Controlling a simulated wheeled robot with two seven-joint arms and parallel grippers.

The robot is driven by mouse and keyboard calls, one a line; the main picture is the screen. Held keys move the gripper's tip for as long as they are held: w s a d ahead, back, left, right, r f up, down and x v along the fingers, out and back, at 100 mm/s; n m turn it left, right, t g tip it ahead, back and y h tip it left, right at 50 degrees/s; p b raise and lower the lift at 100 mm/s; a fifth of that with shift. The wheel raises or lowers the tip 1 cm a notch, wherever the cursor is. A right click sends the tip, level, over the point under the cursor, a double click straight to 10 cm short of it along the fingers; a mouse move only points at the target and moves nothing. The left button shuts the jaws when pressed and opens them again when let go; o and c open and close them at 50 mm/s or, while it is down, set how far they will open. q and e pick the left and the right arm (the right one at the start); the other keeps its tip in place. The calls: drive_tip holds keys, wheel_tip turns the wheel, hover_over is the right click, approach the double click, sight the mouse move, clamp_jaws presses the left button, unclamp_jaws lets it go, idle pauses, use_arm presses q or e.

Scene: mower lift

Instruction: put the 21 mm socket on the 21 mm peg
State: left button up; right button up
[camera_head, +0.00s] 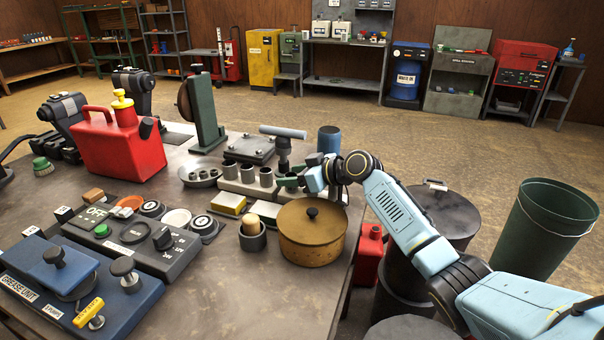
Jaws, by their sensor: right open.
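Several grey sockets (247,173) stand in a row on a pale rack (240,188) at the right part of the bench. No size marking is legible, so I cannot tell which is the 21 mm socket or which peg is the 21 mm one. A round metal dish (186,178) with small dark parts lies just left of the rack. My right gripper (287,181) is open at the right end of the rack, close to the rightmost socket. I cannot tell whether it touches anything. My left gripper is not in view.
A tan lidded pot (312,242), a dark cup with a wooden knob (252,236) and yellow-and-white blocks (229,204) stand in front of the rack. A blue cylinder (329,139) and a T-handled tool (283,133) stand behind. A red can (118,143) is left.

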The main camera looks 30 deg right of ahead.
drive_tip(key=shift+r, duration=0.35)
drive_tip(key=shift+r+p, duration=0.45)
drive_tip(key=shift+p, duration=0.25)
drive_tip(key=v, duration=0.5)
drive_tip(key=shift+s+d+f, duration=0.15)
drive_tip(key=shift+s+f, duration=0.05)
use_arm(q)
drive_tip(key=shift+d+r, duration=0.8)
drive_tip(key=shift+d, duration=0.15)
use_arm(e)
drive_tip(key=v, duration=0.6)
drive_tip(key=shift+s, duration=0.3)
drive_tip(key=shift+r, duration=0.15)
